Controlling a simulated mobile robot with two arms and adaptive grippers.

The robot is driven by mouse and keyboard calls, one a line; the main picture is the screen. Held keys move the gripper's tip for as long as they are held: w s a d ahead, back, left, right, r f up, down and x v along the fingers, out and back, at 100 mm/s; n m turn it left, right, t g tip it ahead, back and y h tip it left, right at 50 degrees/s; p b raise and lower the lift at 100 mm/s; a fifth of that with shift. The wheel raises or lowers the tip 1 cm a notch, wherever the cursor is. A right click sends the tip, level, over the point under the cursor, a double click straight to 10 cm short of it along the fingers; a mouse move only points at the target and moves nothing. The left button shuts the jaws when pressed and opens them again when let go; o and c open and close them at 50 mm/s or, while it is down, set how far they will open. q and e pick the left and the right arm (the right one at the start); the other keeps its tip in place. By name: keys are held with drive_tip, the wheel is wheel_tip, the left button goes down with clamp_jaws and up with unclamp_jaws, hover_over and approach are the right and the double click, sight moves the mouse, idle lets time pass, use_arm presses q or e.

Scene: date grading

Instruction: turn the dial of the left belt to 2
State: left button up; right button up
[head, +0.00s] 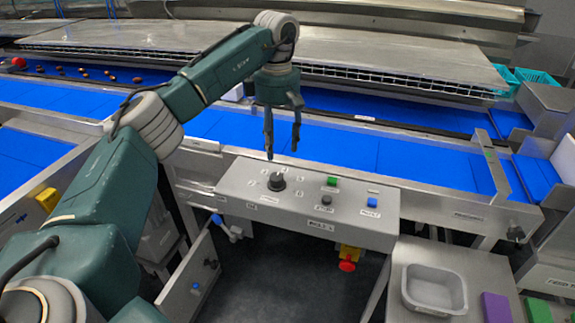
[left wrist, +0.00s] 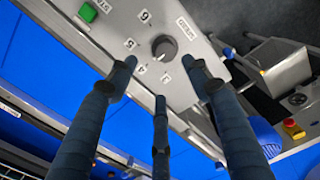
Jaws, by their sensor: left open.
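A dark round dial (head: 277,182) sits on the left part of a grey control box (head: 235,185) in front of the blue belt (head: 390,160). My left gripper (head: 282,153) is open and empty just above and behind the dial, pointing down, apart from it. In the left wrist view the dial (left wrist: 164,47) lies beyond the spread fingertips (left wrist: 160,75), between the outer two. Numbers such as 6, 5, 4 and 3 ring it; fingers hide part of the ring. I cannot tell which number the dial points to. My right gripper is not in view.
The box also has a green button (head: 332,181), a black knob (head: 327,201) and a blue button (head: 372,202). A red emergency stop (head: 347,265) hangs below it. A grey tray (head: 434,290) stands on a side table at the right. Dates (head: 85,73) lie at the back left.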

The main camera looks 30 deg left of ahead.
sight(277, 177)
use_arm(q)
drive_tip(key=shift+s+f, duration=0.8)
wheel_tip(277, 177, down, 3)
drive_tip(key=shift+f+p, duration=0.15)
drive_tip(key=shift+p, duration=0.4)
drive_tip(key=f, duration=0.3)
drive_tip(key=shift+w+f+p, duration=0.1)
drive_tip(key=shift+w+p, duration=0.15)
drive_tip(key=shift+p, duration=0.05)
wheel_tip(277, 177, down, 2)
drive_tip(key=c, duration=1.2)
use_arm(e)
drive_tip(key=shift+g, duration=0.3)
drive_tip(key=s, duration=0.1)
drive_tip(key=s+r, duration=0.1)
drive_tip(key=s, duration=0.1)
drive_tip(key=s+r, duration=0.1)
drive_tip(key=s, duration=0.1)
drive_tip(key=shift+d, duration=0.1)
